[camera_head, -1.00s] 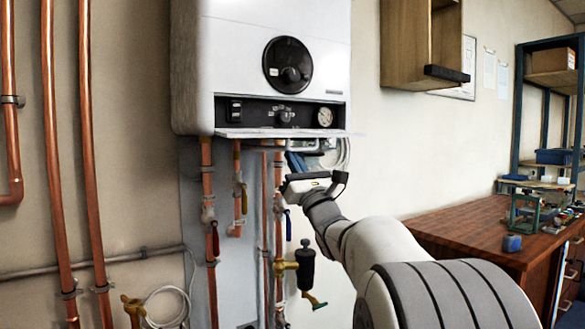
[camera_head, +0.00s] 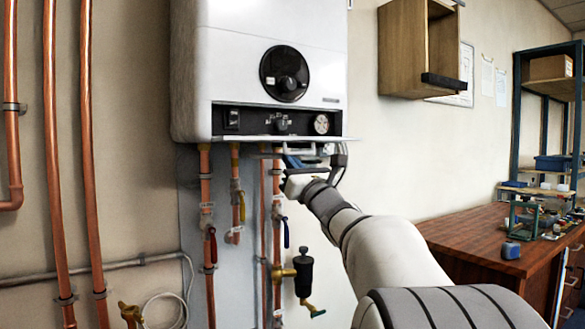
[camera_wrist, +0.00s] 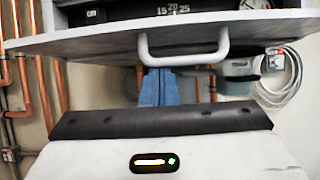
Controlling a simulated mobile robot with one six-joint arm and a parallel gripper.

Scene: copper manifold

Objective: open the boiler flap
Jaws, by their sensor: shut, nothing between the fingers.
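The white boiler (camera_head: 270,35) hangs on the wall. Its flap (camera_head: 290,138) is down: in the camera_head view it is a thin, nearly level plate sticking out under the dark control panel (camera_head: 270,121), which is exposed. In the camera_wrist view the flap (camera_wrist: 90,45) crosses the top, with a pale U-shaped handle (camera_wrist: 185,57) hanging from it. My gripper (camera_head: 291,160) is just below the flap. Its blue fingers (camera_wrist: 160,86) are shut and empty, beneath the flap and close to the handle. Whether they touch either cannot be told.
A black-and-brass fitting (camera_head: 303,272) sits lower. A wooden wall cabinet (camera_head: 405,48) and workbench (camera_head: 490,235) are at the right.

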